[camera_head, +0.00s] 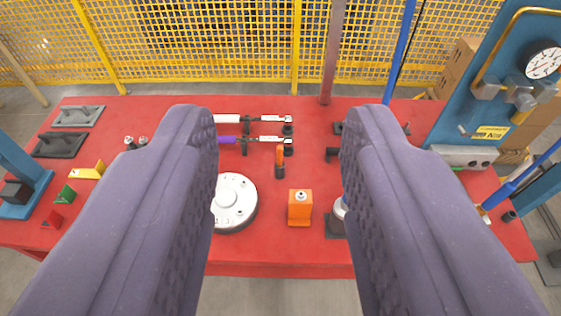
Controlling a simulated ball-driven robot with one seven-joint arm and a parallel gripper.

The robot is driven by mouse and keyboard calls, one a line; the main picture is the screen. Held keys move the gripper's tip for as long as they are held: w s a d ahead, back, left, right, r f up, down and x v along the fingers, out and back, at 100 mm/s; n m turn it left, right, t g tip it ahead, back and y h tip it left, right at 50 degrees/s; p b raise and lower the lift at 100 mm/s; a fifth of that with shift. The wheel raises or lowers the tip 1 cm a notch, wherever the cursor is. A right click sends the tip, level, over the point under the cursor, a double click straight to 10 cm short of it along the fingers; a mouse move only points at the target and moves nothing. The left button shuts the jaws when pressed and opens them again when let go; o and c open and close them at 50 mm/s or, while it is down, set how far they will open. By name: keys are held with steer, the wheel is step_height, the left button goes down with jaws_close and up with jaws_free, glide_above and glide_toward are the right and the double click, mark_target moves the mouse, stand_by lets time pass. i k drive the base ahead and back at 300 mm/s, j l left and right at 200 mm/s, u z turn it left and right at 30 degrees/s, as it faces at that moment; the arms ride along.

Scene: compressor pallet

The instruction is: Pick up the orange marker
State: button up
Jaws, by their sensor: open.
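A small slim orange piece with a dark lower end, which looks like the orange marker (280,156), is on the red table near the middle of the view. My gripper (277,125) is open and empty. Its two purple-grey fingers reach in from the lower left and lower right, with a wide gap between them. The marker shows in that gap, apart from both fingers. The fingers hide parts of the table on both sides.
Two torque-wrench-like tools, one white (232,119) and one purple-handled (229,139), lie behind and left of the marker. A round silver disc (233,202) and an orange block (300,207) are in front. A blue gauge panel (500,95) stands right; yellow mesh fencing (220,40) runs behind.

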mark_target(279, 148)
steer(key=u, duration=0.8)
steer(key=i+l+u, duration=0.15)
steer(key=l+u, duration=0.2)
steer(key=i+l+u, duration=0.15)
steer(key=u, duration=0.2)
steer(key=l+u, duration=0.4)
steer(key=i+l, duration=0.1)
steer(key=l, duration=0.55)
steer(key=l+u, duration=0.15)
steer(key=l, duration=0.5)
steer(key=i, duration=0.05)
